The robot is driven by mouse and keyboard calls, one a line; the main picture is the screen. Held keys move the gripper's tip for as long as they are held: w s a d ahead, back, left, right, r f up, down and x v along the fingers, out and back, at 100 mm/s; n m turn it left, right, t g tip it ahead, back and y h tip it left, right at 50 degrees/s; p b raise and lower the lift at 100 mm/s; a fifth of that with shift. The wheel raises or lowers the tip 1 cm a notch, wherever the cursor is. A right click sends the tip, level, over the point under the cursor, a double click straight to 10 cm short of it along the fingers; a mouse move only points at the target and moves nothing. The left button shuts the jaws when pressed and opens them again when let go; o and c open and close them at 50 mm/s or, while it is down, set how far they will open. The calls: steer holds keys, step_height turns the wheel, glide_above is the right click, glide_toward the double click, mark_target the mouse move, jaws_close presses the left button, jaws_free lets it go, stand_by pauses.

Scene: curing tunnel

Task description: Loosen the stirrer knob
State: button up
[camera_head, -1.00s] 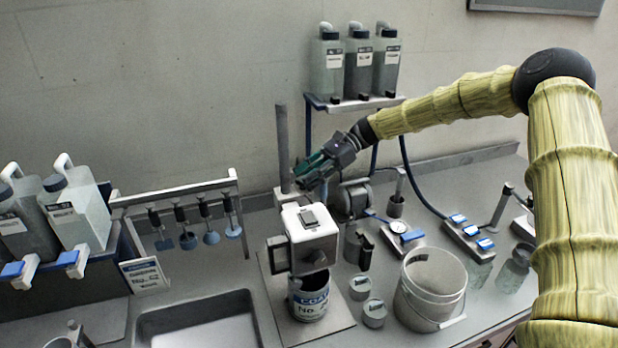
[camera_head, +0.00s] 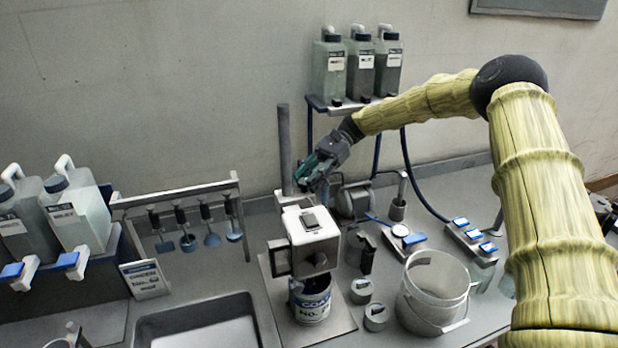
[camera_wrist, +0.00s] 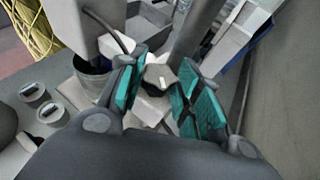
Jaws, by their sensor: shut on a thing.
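The stirrer stands in the middle of the bench, with a white motor head (camera_head: 309,222) and a grey upright column (camera_head: 284,150) behind it. A paint can (camera_head: 311,303) stands under the head. The stirrer knob (camera_wrist: 159,78) is a dark, lobed piece between my fingertips in the wrist view. In the head view my gripper hides it. My gripper (camera_head: 308,178) is beside the column, behind and above the head. Its teal finger pads sit on either side of the knob in the wrist view (camera_wrist: 163,80), shut on it.
A white bucket (camera_head: 432,292) and two small round tins (camera_head: 361,291) stand right of the stirrer. Hanging stirring paddles (camera_head: 187,242) and a sink (camera_head: 203,325) are at left. Bottles stand on a shelf (camera_head: 355,104) behind. Blue-topped devices (camera_head: 474,236) lie at right.

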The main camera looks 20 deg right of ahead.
steer(key=o, duration=1)
steer(key=shift+s+d+m+t+y+p, duration=0.1)
steer(key=shift+s+m+t+y+p, duration=0.15)
steer(key=shift+m+t, duration=0.4)
steer(key=shift+d+m+t+y+p, duration=0.1)
steer(key=shift+m+t+y, duration=0.25)
steer(key=shift+m+t, duration=0.3)
steer(key=shift+s+a+m+t+p, duration=0.15)
steer(key=shift+s+m+t, duration=0.1)
steer(key=shift+m+t, duration=1.5)
steer(key=shift+s+d+m+t+p, duration=0.1)
steer(key=shift+s+m+t+p, duration=0.1)
steer(key=shift+m+t, duration=1.5)
steer(key=shift+s+a+f+m+t+h+b, duration=0.1)
steer(key=shift+m+t+h+b, duration=0.35)
steer(key=shift+t, duration=0.5)
steer(key=shift+s+m+t+h+b, duration=0.15)
steer(key=shift+m+t+b, duration=0.15)
steer(key=shift+m+t, duration=0.45)
steer(key=shift+s+a+m+t+h+b, duration=0.1)
steer(key=shift+a+m+t+h+b, duration=0.1)
steer(key=shift+m+t+h+b, duration=1.25)
